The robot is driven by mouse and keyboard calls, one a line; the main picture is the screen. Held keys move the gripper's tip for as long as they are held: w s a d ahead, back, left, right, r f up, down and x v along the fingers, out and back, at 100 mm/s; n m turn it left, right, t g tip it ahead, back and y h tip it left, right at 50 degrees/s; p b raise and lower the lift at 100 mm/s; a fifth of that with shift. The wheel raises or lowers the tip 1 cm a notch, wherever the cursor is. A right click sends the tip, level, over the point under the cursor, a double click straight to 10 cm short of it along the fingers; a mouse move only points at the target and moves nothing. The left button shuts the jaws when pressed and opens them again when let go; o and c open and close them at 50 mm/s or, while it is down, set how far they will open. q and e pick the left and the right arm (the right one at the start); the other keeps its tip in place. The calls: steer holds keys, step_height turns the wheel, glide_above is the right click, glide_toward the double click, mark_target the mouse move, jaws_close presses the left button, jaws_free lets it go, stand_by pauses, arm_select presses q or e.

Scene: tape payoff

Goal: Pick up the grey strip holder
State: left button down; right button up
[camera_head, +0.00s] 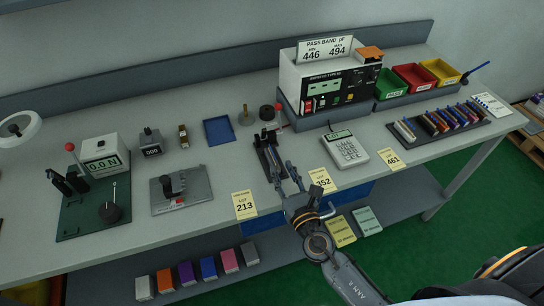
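My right gripper (282,170) reaches in from the bottom right over the front part of the bench. Its two fingers are spread apart and I see nothing between them. Just beyond the fingertips stands a narrow dark grey fixture (265,143) with upright parts; the fingers partly overlap its near end, and I cannot tell if they touch. I cannot say for sure which thing is the grey strip holder. A dark rack (446,131) at the right holds a row of several slim pieces in different colours, too small to tell apart. My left gripper is not in view.
A pass band tester (325,85) stands at the back, with green (391,89), red (415,77) and yellow (441,72) bins to its right. Small coloured boxes (208,268) stand on the lower shelf.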

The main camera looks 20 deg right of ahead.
mark_target(274, 156)
steer(key=w, duration=0.3)
steer(key=w+p, duration=0.1)
steer(key=w, duration=0.1)
steer(key=shift+w+a, duration=0.3)
steer(key=shift+w, duration=0.5)
steer(key=shift+s, duration=0.1)
jaws_close()
